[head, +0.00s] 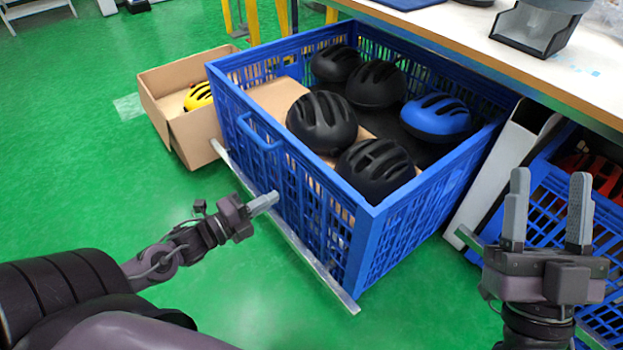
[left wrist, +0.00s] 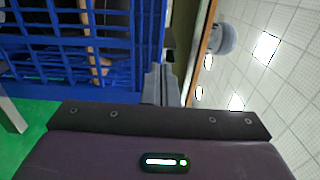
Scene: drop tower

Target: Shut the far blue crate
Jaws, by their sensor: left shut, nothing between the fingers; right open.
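The far blue crate (head: 330,225) stands pulled out from under the workbench, with several black helmets and a blue helmet (head: 437,117) inside. It has a blue loop handle (head: 258,133) on its front wall and a metal rail (head: 290,236) along its lower front. My left gripper (head: 272,199) is shut and empty, its tips close to the front wall below the handle; I cannot tell whether they touch. In the left wrist view the shut fingers (left wrist: 162,84) are beside the crate's blue lattice (left wrist: 60,45). My right gripper (head: 548,190) is open and empty, right of the crate.
A second blue crate (head: 545,205) with a red helmet (head: 597,172) sits at the right under the workbench (head: 480,50). A cardboard box (head: 195,135) with a yellow helmet (head: 198,95) stands left of the far crate. Green floor is clear at left.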

